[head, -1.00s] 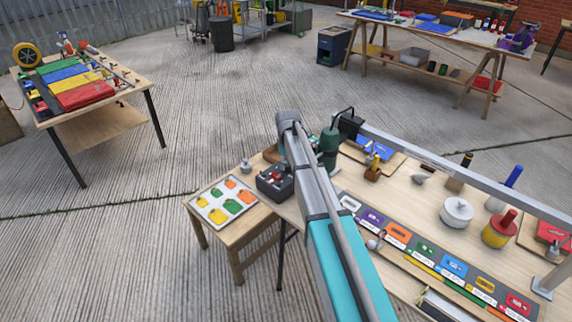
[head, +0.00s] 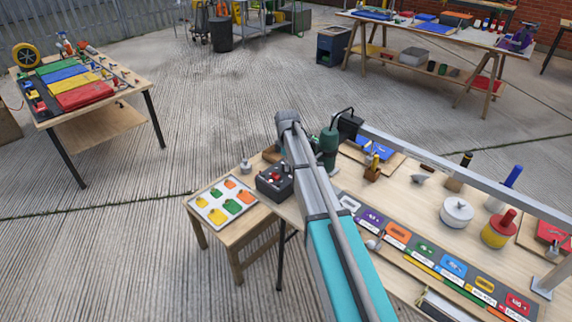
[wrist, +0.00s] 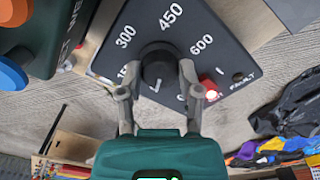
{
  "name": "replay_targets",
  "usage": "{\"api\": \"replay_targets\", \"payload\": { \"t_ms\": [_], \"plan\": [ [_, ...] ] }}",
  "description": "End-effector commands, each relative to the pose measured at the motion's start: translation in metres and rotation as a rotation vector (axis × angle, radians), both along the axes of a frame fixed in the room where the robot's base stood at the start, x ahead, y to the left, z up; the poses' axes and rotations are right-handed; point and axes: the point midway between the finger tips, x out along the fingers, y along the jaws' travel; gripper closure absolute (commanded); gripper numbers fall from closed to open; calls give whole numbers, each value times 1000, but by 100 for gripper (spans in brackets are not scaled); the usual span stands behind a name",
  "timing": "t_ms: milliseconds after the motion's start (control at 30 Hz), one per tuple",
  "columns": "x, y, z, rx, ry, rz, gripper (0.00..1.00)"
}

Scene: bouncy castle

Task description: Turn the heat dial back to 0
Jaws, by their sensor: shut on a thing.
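The heat dial is a round black knob (wrist: 160,68) on a dark control panel (wrist: 222,55) in the wrist view. White numbers 300, 450 and 600 run around its upper side; the lower marks are partly covered by my fingers. A small white mark shows at the knob's lower edge, but I cannot read its setting surely. My gripper (wrist: 162,74) has one grey finger on each side of the knob and is shut on it.
A green casing (wrist: 45,35) with orange and blue knobs is close at upper left. In the head view, a black box (head: 274,186) and a tray of coloured tags (head: 222,203) lie left of my arm.

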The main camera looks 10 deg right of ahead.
Motion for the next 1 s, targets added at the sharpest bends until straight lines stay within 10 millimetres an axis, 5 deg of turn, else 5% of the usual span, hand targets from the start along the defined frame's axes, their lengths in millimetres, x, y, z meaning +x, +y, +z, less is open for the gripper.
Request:
{"api": "replay_targets", "payload": {
  "t_ms": [633,667,700,833,1000],
  "plan": [
    [-4,3,-1,7,7,77,100],
    [-4,4,-1,7,7,77,50],
    [-4,4,-1,7,7,77,42],
    [-3,3,0,5,5,76,19],
    [-2,2,0,4,3,74,19]
  ]
}}
